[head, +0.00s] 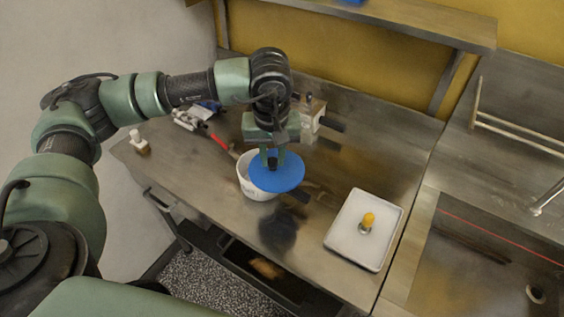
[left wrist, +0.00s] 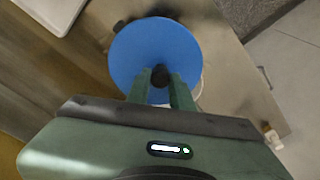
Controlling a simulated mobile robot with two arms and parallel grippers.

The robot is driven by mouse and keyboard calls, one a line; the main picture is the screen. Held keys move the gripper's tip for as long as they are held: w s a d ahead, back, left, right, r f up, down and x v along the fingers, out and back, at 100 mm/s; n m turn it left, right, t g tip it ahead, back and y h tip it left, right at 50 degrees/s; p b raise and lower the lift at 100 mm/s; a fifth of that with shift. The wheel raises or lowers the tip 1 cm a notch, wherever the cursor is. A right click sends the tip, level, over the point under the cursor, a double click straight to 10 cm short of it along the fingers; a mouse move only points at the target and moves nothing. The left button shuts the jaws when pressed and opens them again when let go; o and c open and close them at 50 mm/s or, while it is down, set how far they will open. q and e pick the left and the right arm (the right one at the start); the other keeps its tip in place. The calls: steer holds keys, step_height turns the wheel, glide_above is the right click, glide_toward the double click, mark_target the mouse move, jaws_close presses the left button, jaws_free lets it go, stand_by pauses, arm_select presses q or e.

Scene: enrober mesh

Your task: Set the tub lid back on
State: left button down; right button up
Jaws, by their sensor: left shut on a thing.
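The blue tub lid (head: 280,178) is a round disc with a dark knob at its middle. My left gripper (head: 272,160) is shut on that knob and holds the lid over the white tub (head: 248,180). In the head view the lid sits off to the right of the tub, so the tub's left rim shows uncovered. In the left wrist view the lid (left wrist: 155,52) faces the camera, with the fingers (left wrist: 161,78) on its knob. Only a sliver of the tub shows past the lid there. Whether the lid touches the rim I cannot tell. My right gripper is not in view.
A white tray (head: 343,245) with a yellow-topped item (head: 368,220) stands to the right on the steel table (head: 300,235). A small white bottle (head: 139,142) stands at the left corner. A red-handled tool (head: 219,142) and a block with dark handles (head: 312,118) lie behind the tub.

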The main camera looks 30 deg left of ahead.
arm_select(q)
steer(key=w+a+r+n+p, duration=0.1)
steer(key=w+a+n+p, duration=0.2)
steer(key=a, duration=0.4)
steer(key=shift+w+r+n+g+p, duration=0.25)
steer(key=shift+r+n+g+p, duration=0.1)
steer(key=shift+n+p, duration=0.25)
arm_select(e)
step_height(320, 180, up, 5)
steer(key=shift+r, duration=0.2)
arm_select(q)
steer(key=shift+d, duration=0.1)
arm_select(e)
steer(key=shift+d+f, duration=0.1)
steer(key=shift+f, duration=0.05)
arm_select(q)
step_height(320, 180, down, 6)
steer(key=b, duration=0.6)
steer(key=shift+f, duration=0.15)
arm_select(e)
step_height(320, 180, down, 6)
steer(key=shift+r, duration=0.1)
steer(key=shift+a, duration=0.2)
